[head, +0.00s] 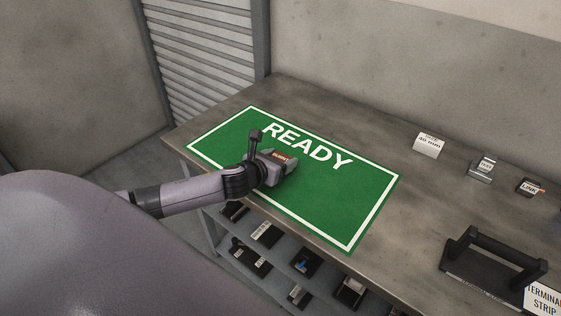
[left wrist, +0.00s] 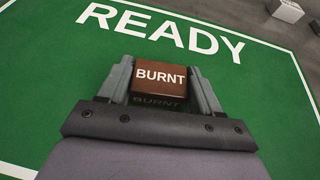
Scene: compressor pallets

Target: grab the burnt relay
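The burnt relay is a small reddish-brown block labelled BURNT, seen in the left wrist view (left wrist: 160,75) and as a small brown patch in the head view (head: 283,155). It is at the green READY mat (head: 345,195), below the lettering. My left gripper (head: 277,158) is over the mat. In the left wrist view its two fingers (left wrist: 163,82) are against the relay's left and right sides, shut on it. Whether the relay's underside touches the mat is hidden. My right gripper is not in view.
On the grey table to the right are a white-labelled block (head: 429,145), a small grey labelled part (head: 481,168), a LINK part (head: 530,187) and a dark handled tray (head: 480,275). A shelf below holds several dark parts. The mat's right part is clear.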

